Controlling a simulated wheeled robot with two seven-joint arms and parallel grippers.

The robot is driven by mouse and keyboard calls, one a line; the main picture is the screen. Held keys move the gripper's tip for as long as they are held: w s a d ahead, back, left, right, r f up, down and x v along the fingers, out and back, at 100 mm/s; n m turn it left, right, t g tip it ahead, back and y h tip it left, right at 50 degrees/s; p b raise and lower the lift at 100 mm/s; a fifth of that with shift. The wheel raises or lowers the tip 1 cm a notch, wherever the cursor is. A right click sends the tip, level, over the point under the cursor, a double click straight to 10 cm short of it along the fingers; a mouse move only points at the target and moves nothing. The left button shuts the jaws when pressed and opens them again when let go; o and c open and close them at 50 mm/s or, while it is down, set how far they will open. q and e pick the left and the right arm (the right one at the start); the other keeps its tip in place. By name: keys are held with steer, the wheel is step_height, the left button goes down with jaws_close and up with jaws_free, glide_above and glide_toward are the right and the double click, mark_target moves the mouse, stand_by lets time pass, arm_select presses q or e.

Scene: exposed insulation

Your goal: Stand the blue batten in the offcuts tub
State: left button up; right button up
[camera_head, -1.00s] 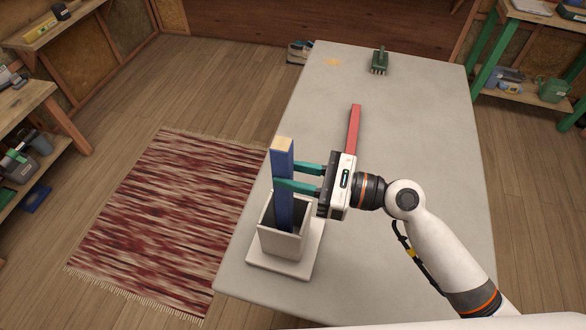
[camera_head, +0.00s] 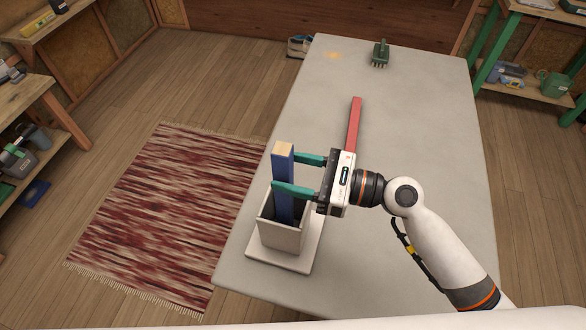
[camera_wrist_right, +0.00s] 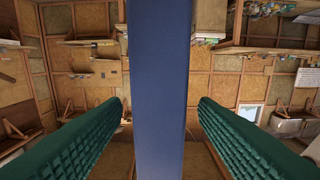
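The blue batten (camera_head: 283,180) stands upright in the offcuts tub (camera_head: 283,236), a light grey square box on a flat base at the table's near left. Its lower end is hidden inside the tub. My right gripper (camera_head: 292,174) is open, with one teal finger on each side of the batten above the tub rim. In the right wrist view the batten (camera_wrist_right: 161,90) runs upright between the fingers, with a clear gap on both sides. My left gripper is not in view.
A red batten (camera_head: 354,122) lies on the grey table (camera_head: 420,130) beyond my right gripper. A green brush-like tool (camera_head: 380,54) is at the table's far end. A striped rug (camera_head: 170,215) lies on the floor to the left. The table's middle and right are mostly clear.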

steer(key=shift+s+d+f, duration=0.1)
steer(key=shift+d, duration=0.1)
steer(key=b+v, duration=0.3)
steer(key=v, duration=0.8)
steer(key=shift+d+b, duration=0.25)
steer(key=shift+b, duration=0.05)
steer(key=shift+s, duration=0.1)
stand_by(0.4)
